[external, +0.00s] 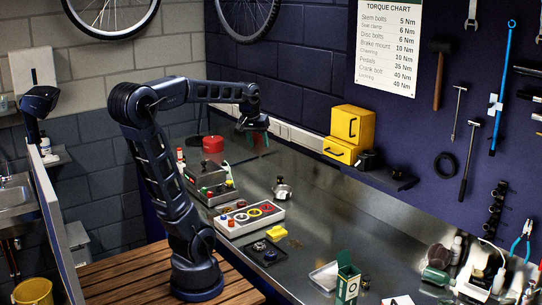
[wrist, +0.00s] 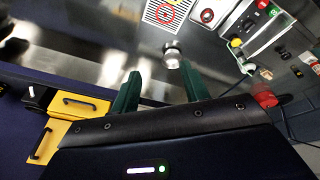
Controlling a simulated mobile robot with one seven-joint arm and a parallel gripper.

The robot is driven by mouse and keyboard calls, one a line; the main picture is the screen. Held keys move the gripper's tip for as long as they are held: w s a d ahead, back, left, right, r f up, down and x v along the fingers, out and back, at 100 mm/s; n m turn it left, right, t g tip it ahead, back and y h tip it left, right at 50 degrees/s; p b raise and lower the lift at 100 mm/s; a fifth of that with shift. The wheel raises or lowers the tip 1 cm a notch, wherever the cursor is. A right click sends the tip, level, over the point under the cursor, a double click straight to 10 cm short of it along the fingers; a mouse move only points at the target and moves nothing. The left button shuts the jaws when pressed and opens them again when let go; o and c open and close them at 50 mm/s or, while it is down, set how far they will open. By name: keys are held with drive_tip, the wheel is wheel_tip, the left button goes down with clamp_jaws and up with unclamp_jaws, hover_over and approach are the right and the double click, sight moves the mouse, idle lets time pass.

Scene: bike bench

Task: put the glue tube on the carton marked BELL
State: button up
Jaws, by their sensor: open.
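My gripper (external: 257,134) is open and empty, held above the back of the bench near the wall. Its two green fingers (wrist: 158,88) stand apart in the wrist view, with a small silver pot-like item (wrist: 172,54) beyond them. A green and white carton (external: 347,284) stands at the front of the bench, far from my gripper; I cannot read its marking. A white tube-like item (external: 498,280) at the lower right may be the glue tube, but I cannot tell for sure.
A grey tray of coloured rings (external: 250,217) and a control box (external: 210,182) lie on the bench's left side. Bottles (external: 437,273) crowd the lower right. The bench's middle (external: 330,215) is clear.

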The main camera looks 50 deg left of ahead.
drive_tip(key=s+d+f+m+t, duration=0.1)
drive_tip(key=s+d+f+m, duration=0.6)
drive_tip(key=s+d, duration=0.5)
drive_tip(key=shift+s+h, duration=0.4)
idle(0.5)
